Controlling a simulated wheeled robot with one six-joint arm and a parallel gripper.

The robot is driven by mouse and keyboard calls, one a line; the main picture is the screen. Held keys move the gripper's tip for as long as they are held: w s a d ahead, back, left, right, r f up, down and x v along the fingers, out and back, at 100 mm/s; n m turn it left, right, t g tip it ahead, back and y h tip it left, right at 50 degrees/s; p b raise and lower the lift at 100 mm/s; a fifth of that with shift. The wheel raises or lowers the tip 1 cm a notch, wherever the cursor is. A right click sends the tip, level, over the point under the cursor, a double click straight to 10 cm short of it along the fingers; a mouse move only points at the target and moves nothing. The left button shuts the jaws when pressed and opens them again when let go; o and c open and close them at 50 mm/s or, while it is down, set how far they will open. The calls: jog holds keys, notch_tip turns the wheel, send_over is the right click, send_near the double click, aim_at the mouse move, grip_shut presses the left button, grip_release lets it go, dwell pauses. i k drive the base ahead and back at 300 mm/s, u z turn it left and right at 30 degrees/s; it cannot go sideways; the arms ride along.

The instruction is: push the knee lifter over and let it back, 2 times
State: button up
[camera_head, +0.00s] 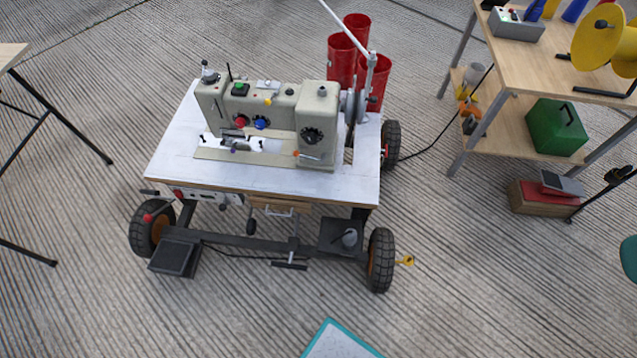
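A beige sewing machine (268,122) stands on a white-topped wheeled table (170,160) in the middle of the view. Under its front edge, a small dark pad (251,227) hangs down and looks like the knee lifter. It seems to hang about straight down; its upper end is hidden under the tabletop. A dark crossbar piece (290,265) sits lower on the frame, to the right of the pad. My gripper is not in view, so nothing of mine is seen touching the lifter.
Black pedal boxes (175,257) and wheels (380,260) flank the table's low frame. Red cylinders (342,60) stand behind it. A wooden workbench (520,60) is at the right. A teal-edged white panel (340,342) shows at the bottom. The ribbed floor in front is mostly clear.

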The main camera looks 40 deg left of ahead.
aim_at(252, 223)
jog(key=u, duration=2.35)
jog(key=i, duration=0.05)
jog(key=z, duration=0.4)
